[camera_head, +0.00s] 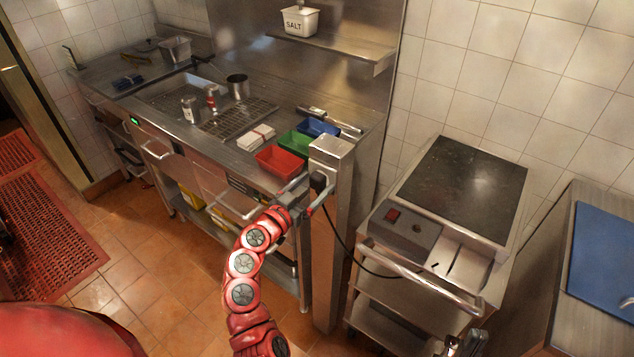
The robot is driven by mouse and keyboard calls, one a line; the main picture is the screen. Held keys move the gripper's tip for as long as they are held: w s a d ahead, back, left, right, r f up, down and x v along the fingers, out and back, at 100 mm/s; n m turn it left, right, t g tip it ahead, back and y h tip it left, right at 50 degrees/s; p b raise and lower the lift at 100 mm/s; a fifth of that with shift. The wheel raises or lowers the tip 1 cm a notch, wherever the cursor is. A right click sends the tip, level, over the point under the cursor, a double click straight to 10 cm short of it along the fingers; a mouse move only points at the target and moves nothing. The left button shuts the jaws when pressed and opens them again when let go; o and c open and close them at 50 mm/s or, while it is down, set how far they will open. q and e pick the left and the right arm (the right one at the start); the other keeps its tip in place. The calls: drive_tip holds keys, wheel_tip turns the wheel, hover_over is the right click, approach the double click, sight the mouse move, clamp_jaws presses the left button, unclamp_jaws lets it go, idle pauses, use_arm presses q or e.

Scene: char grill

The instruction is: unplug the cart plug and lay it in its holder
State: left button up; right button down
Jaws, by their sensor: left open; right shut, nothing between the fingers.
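The black plug (318,181) sits at the socket on the upper part of a steel post (326,255). Its black cable (347,252) hangs down and runs right to the cart (511,204). My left gripper (312,194) is open at the plug, with a finger to either side of it; I cannot tell whether they touch it. The cart's front top has a steel section with narrow slots (452,264), which may be the holder; I cannot tell for sure. My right gripper (466,345) is shut and empty at the bottom edge, low in front of the cart, partly cut off.
Red (279,160), green (300,143) and blue (318,127) bins stand on the steel counter left of the post. A blue board (602,255) lies at far right.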

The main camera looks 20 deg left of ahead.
use_arm(q)
drive_tip(key=shift+c, duration=0.2)
clamp_jaws()
idle(0.3)
drive_tip(key=shift+s+a+f, duration=0.1)
drive_tip(key=shift+s+a+b, duration=0.25)
drive_tip(key=shift+s+b, duration=0.25)
drive_tip(key=shift+s, duration=0.15)
drive_tip(key=shift+s+a+b, duration=0.1)
drive_tip(key=shift+s+b, duration=0.2)
drive_tip(key=shift+s, duration=0.1)
drive_tip(key=shift+b+v, duration=1.15)
drive_tip(key=shift+v, duration=0.6)
